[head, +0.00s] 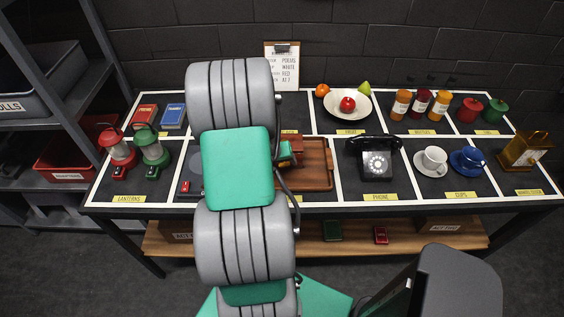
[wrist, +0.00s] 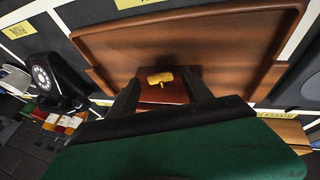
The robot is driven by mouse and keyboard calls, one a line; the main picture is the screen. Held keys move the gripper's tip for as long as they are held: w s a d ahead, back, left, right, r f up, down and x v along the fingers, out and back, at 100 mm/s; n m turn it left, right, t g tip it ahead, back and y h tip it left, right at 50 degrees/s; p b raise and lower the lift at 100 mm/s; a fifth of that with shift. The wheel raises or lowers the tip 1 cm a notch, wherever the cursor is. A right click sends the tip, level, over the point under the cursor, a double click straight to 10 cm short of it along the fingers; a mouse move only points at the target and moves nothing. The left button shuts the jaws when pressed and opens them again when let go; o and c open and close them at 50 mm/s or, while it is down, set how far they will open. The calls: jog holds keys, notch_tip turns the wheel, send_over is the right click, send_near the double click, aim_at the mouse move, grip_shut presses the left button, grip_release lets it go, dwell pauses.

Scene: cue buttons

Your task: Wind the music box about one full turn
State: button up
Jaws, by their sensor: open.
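The music box (wrist: 160,98) is a small red-brown box with a yellow, T-shaped winding key (wrist: 160,78) on its face, seen in the wrist view. It sits on a brown wooden tray (wrist: 190,40), which also shows in the head view (head: 318,165). My gripper (wrist: 160,75) is open, its two dark fingers pointing at the box, one on each side of the key in the picture. I cannot tell how far the fingertips are from the key. In the head view my arm hides much of the box and the tray's left side.
A black telephone (head: 374,163) stands right of the tray, with cups (head: 433,160) beyond it. Two lanterns (head: 150,148) stand at the left. A bowl with a red fruit (head: 348,104), bottles and a clipboard (head: 283,65) are at the back of the table.

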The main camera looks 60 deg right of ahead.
aim_at(288, 165)
grip_shut()
dwell(0.5)
jog(key=t, duration=0.1)
jog(key=t+y+b, duration=0.1)
jog(key=shift+s+d+m+t, duration=0.25)
jog(key=shift+s+m+t, duration=0.05)
jog(key=shift+s+m, duration=0.1)
jog(key=t+y+b, duration=0.1)
jog(key=s+t+y+b, duration=0.1)
jog(key=t, duration=0.1)
jog(key=shift+d+f+m+t+b, duration=0.2)
jog(key=shift+m+t+b, duration=0.1)
jog(key=shift+m+b, duration=0.1)
jog(key=t, duration=0.1)
jog(key=t+y+b, duration=0.1)
jog(key=m+t, duration=0.1)
jog(key=t, duration=0.1)
jog(key=shift+s+d+f+y+b, duration=0.15)
jog(key=shift+s+f+y+b, duration=0.15)
jog(key=shift+s+y+b, duration=0.1)
jog(key=shift+s+f+m+t+y+b, duration=0.15)
jog(key=shift+m+t+y+b, duration=0.25)
jog(key=shift+t, duration=1)
